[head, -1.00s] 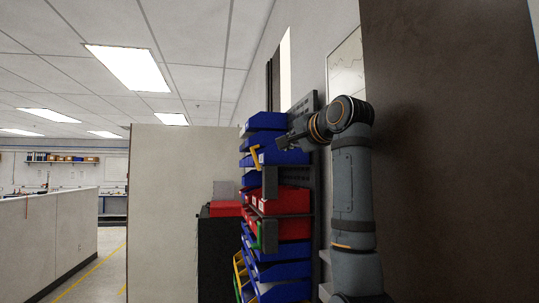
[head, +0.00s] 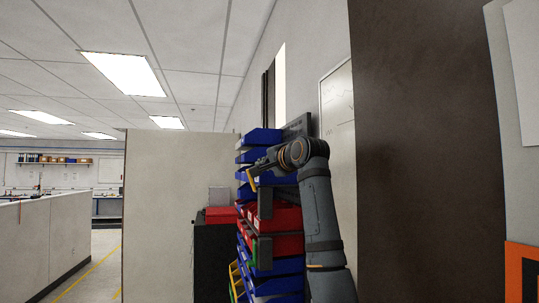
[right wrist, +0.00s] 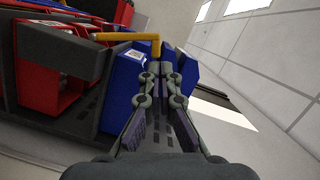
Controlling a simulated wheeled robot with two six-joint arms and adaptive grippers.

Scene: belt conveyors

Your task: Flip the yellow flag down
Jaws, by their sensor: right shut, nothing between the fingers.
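The yellow flag (head: 252,183) is a thin bent yellow bar at the front of the blue bins, next to a dark grey block (head: 265,204). In the right wrist view the yellow flag (right wrist: 125,37) runs level from the dark grey block (right wrist: 62,50), and its bent end points at my fingertips. My right gripper (head: 254,170) is shut and empty, with its tips just above and close to the flag. In the right wrist view the gripper's tips (right wrist: 163,70) are right by the bent end; I cannot tell if they touch. My left gripper is not in view.
Stacked blue bins (head: 262,137) and red bins (head: 286,217) fill the rack. A green bar (head: 252,253) with another grey block sits lower down. A dark brown panel (head: 425,150) stands to the right, and a pale partition (head: 160,215) to the left.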

